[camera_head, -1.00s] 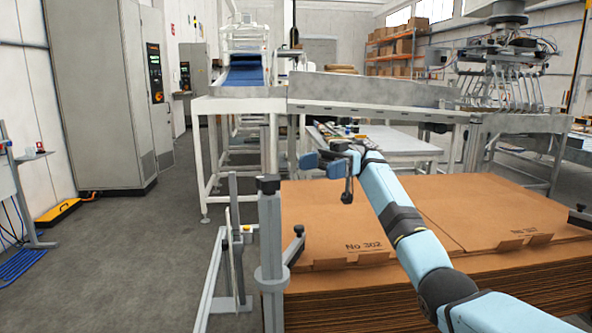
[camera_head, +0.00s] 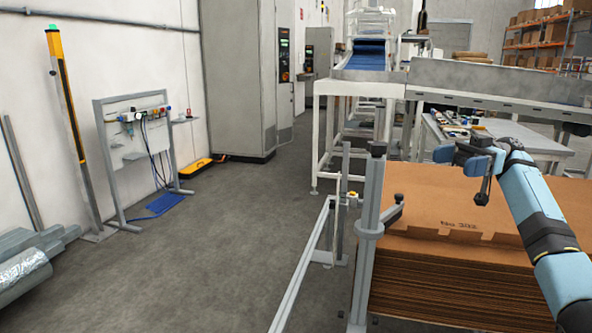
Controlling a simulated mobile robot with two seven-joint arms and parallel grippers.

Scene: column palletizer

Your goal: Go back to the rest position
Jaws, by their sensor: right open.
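My right gripper (camera_head: 468,158) is at the end of the blue arm that comes in from the right. It is open and empty, with blue fingers, and shows above the far part of the stack of flat brown cardboard sheets (camera_head: 425,262). My left gripper and left arm are not in view.
A grey metal post (camera_head: 370,225) with a low rail stands at the stack's left edge. A conveyor frame (camera_head: 480,102) and a white table (camera_head: 540,143) stand behind. Grey cabinets (camera_head: 238,80) and a panel stand (camera_head: 135,150) line the left wall. The grey floor (camera_head: 215,250) between is clear.

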